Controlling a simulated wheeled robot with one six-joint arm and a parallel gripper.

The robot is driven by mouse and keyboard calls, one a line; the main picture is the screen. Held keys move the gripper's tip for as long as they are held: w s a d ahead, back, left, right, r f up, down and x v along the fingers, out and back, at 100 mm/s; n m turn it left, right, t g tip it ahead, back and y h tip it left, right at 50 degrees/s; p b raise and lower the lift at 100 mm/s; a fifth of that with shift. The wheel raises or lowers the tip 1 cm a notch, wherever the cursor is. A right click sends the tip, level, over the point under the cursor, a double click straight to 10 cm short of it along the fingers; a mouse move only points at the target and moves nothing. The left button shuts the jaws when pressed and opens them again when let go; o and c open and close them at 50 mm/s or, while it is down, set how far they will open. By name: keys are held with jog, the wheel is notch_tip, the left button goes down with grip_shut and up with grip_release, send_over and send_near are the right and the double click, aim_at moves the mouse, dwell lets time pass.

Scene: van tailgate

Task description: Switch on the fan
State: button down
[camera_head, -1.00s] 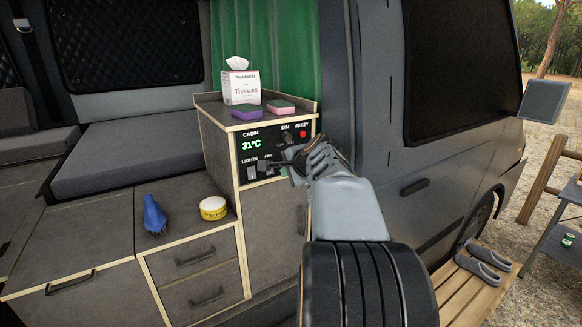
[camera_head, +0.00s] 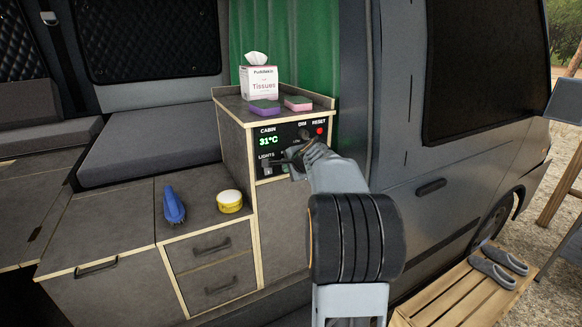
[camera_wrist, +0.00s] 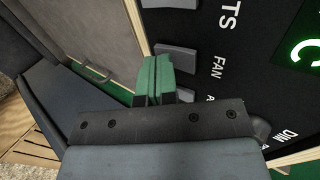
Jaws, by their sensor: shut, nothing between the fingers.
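The black control panel (camera_head: 262,152) is on the front of the cabinet, showing a green 31°C. In the wrist view, the grey rocker switch (camera_wrist: 178,52) sits beside the FAN label (camera_wrist: 217,67). My gripper (camera_wrist: 155,70) is shut and empty, its green fingertips close to the lower left of that switch. I cannot tell whether they touch it or which way the rocker is set. In the head view, my gripper (camera_head: 284,164) is in front of the panel's lower part and hides the fan switch.
The LIGHTS switch (camera_head: 268,171) is left of my gripper. A dim knob and red reset button (camera_head: 320,131) are above it. A tissue box (camera_head: 259,83) and two sponges stand on the cabinet top. A blue brush (camera_head: 174,204) and yellow tin (camera_head: 230,201) lie on the lower counter.

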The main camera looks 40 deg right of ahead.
jog(key=shift+w+t+b, duration=0.15)
jog(key=shift+t+b, duration=0.15)
jog(key=shift+b, duration=0.85)
jog(key=shift+r, duration=0.1)
jog(key=shift+r+p, duration=0.7)
jog(key=shift+r, duration=0.05)
jog(key=shift+f, duration=0.1)
